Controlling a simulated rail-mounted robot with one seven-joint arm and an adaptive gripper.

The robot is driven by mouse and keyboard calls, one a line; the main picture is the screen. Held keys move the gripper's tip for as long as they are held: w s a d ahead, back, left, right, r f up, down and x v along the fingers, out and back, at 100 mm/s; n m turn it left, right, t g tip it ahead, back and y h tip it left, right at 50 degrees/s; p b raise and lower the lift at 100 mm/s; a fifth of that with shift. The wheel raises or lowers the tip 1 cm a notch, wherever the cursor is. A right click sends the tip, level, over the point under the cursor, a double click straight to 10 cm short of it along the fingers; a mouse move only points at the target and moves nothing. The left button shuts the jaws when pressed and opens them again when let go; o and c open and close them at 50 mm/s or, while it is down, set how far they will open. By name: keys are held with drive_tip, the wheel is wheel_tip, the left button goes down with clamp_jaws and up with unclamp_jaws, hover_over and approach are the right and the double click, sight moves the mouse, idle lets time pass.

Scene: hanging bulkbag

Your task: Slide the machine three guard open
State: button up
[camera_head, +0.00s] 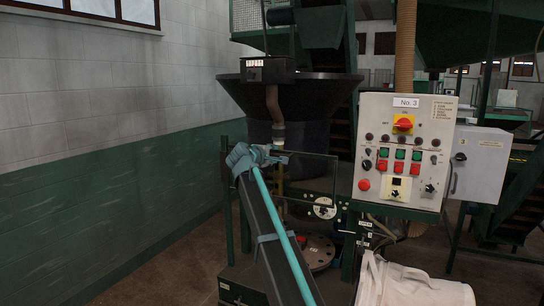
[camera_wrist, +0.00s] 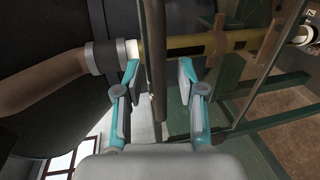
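The guard of machine three (camera_head: 312,172) looks like a clear panel with a thin dark frame. It stands upright in the head view, left of the control box marked "No. 3" (camera_head: 407,150). My gripper (camera_head: 280,157) is at the guard's upper left side. In the wrist view my gripper (camera_wrist: 158,72) is open, with its two fingers spread apart. A thin upright edge, apparently of the guard (camera_wrist: 155,50), shows between the fingers. I cannot tell whether either finger touches it.
A dark round hopper (camera_head: 292,95) with a brown hose (camera_head: 273,103) stands behind the guard. A yellowish pipe (camera_wrist: 190,43) runs across behind the fingers in the wrist view. A round plate (camera_head: 318,251) lies below, and a white bag (camera_head: 415,287) is at the lower right.

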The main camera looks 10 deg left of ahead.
drive_tip(key=v, duration=1.2)
drive_tip(key=shift+r, duration=0.1)
